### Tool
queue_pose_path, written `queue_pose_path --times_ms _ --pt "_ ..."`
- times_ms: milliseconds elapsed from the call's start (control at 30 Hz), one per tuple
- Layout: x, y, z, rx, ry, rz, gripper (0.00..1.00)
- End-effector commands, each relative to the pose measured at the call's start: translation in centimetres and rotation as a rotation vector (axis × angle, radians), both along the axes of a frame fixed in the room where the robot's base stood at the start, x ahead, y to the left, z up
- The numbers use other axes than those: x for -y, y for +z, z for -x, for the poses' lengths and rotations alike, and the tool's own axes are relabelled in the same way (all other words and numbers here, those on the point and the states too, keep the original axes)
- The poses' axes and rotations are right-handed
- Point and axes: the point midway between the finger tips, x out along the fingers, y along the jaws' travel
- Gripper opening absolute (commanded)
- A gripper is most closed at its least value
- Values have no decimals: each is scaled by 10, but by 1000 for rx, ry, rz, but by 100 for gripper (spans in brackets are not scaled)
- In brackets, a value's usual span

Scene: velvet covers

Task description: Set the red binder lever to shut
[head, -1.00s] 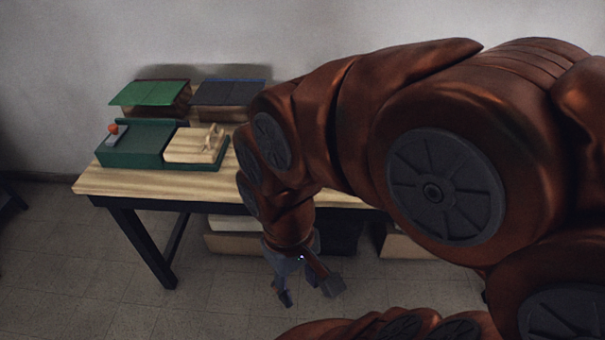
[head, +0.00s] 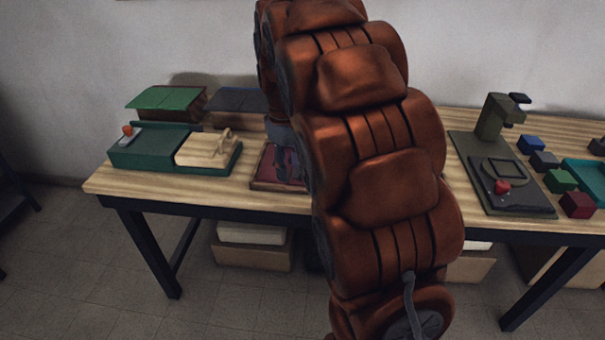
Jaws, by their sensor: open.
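A dark red flat thing with a brown rim (head: 267,180), which looks like the red binder, lies on the table just left of my arm. Its right part is hidden behind the arm, and I cannot make out its lever or how the lever stands. My gripper (head: 288,176) points down over the dark red thing, open, with its fingers partly hidden by my arm. I cannot tell whether the fingers touch anything.
The wooden table (head: 230,194) holds a green device (head: 145,150) with an orange-red knob and a wooden block (head: 205,149). Green (head: 165,98) and dark-blue-covered (head: 236,100) boxes stand behind. At right are a dark press (head: 510,200) with a red knob and several coloured blocks.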

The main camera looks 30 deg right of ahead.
Motion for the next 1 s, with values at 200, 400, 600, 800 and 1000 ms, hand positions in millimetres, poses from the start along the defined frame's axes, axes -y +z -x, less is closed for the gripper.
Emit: queue_pose_path --times_ms 200,400,600,800,1000 --pt "52 -25 -55 25 110 7 45" --pt "84 -40 -84 39 194 11 45" --pt "97 -47 -95 46 231 13 45" --pt "98 -55 -96 48 235 13 45" --pt "99 -79 -95 43 232 10 45"
